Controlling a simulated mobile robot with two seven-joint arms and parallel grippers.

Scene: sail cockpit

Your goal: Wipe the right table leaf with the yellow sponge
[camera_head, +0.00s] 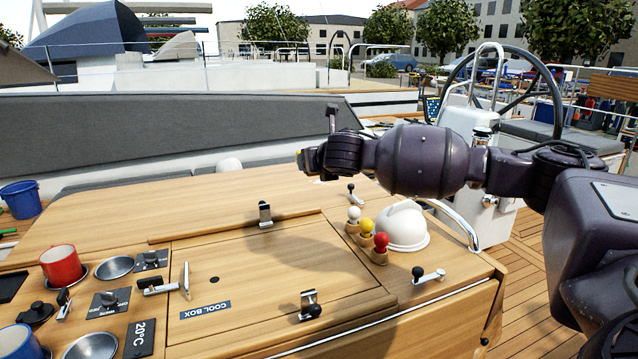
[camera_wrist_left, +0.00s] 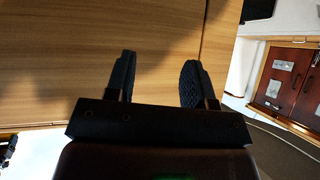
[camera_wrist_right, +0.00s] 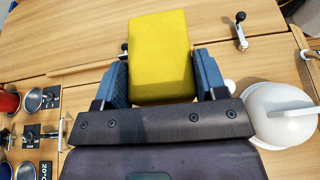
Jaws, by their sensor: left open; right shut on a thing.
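The yellow sponge (camera_wrist_right: 160,57) is between the fingers of my right gripper (camera_wrist_right: 160,80), which is shut on it. In the head view my right gripper (camera_head: 312,160) reaches in from the right, over the far part of the wooden table (camera_head: 150,205). I cannot tell whether the sponge touches the wood. Which section is the right leaf is not clear from the frames. My left gripper (camera_wrist_left: 158,78) is open and empty, facing a wooden surface; it is not in the head view.
The cool box lid (camera_head: 255,265) has metal latches (camera_head: 310,305). White, yellow and red knobs (camera_head: 367,228) and a white dome (camera_head: 403,227) stand to its right. A red mug (camera_head: 62,265) and metal bowls (camera_head: 114,267) are at left. The far wood strip looks clear.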

